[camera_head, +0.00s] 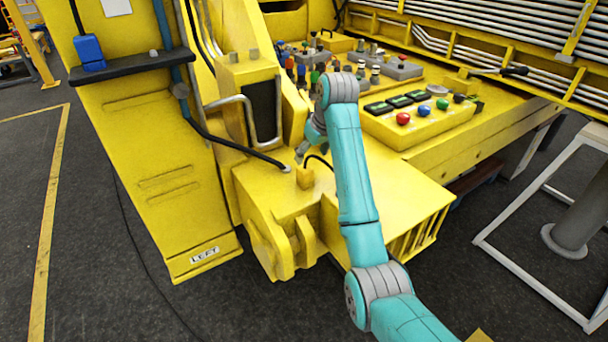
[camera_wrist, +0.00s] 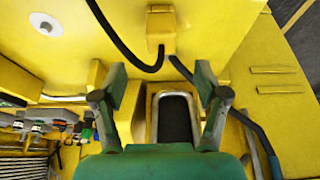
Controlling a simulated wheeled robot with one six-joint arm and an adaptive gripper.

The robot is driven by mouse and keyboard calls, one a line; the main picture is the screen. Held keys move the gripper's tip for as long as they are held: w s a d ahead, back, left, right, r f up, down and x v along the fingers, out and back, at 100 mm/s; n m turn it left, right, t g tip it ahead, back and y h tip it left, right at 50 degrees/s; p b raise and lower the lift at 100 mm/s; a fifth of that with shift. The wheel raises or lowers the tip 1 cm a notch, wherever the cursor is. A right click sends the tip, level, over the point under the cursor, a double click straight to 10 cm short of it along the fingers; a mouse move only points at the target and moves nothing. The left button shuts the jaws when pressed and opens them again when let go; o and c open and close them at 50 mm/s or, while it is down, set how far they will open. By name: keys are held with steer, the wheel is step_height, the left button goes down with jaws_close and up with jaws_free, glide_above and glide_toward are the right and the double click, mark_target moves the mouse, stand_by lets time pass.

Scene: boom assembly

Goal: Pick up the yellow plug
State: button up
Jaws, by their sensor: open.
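The yellow plug (camera_head: 305,178) looks to be the small yellow block with a black cable on top of the low yellow housing in the head view. In the wrist view the yellow plug (camera_wrist: 161,22) is at the top centre, beyond my fingertips, with the black cable curving beside it. My gripper (camera_head: 302,150) is just above the plug in the head view, partly hidden by my arm. In the wrist view my gripper (camera_wrist: 160,80) has its two fingers wide apart with nothing held between them.
A grey-framed dark panel (camera_head: 262,110) stands close behind my gripper. A control box with coloured buttons (camera_head: 420,115) is at the right. A thick black cable (camera_head: 235,140) runs along the left. A flat yellow top (camera_head: 400,190) lies clear to the right of my arm.

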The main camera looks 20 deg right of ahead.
mark_target(306, 169)
steer(key=x, duration=0.9)
steer(key=shift+s, duration=0.1)
steer(key=c, duration=1.4)
